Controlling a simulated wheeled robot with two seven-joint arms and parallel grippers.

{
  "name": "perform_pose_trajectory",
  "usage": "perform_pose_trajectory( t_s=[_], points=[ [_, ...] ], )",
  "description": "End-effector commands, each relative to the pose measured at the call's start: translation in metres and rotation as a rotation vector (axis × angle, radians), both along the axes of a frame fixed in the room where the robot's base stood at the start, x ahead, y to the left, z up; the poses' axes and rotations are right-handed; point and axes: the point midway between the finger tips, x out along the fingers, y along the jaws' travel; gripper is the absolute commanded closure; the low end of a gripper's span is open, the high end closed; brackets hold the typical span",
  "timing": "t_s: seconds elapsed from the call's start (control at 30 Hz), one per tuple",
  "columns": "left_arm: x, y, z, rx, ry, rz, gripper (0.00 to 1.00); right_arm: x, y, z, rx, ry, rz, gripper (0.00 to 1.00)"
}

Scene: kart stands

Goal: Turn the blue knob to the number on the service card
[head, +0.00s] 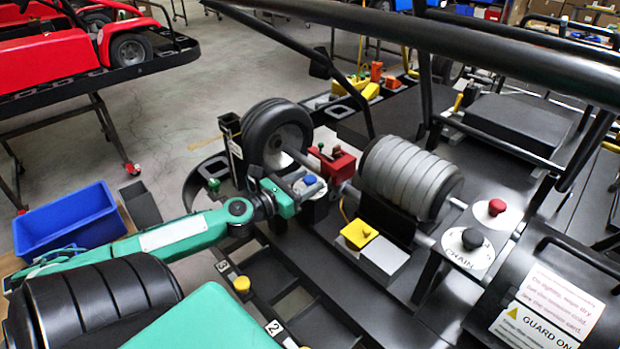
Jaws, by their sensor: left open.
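The blue knob (309,180) sits on a pale plate on a small block at the middle of the kart, just left of the red block. Numbers around it are too small to read. My left gripper (292,195) is open, just left of the knob and very close to it; I cannot tell whether they touch. I cannot clearly identify the service card. A white card with red text (560,298) lies on the black cylinder at lower right, and its small print is hard to read. My right gripper is not in view.
A red clamp-like block (333,168) and a ribbed grey drum (410,178) stand right of the knob. A yellow block (359,234) is in front. A black knob (472,239) and red knob (497,207) are further right. Dark bars cross above.

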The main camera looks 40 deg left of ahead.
Motion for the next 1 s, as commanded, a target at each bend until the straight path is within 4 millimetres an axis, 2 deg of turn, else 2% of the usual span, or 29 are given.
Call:
perform_pose_trajectory(
  t_s=[0.2,0.57,0.6,0.8,1.0],
  points=[
    [0.013,-0.001,0.001,0.002,-0.001,0.001,0.51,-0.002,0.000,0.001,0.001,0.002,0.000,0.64],
    [0.016,-0.002,0.000,0.001,0.000,0.001,0.51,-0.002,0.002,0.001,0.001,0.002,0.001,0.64],
    [0.016,-0.002,0.000,0.001,0.000,0.001,0.53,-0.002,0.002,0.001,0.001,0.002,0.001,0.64],
    [0.015,-0.002,0.000,0.001,0.000,0.000,0.92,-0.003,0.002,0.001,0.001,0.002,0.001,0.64],
    [0.015,-0.002,0.001,0.000,0.000,0.006,0.92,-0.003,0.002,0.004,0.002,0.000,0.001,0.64]
  ],
)
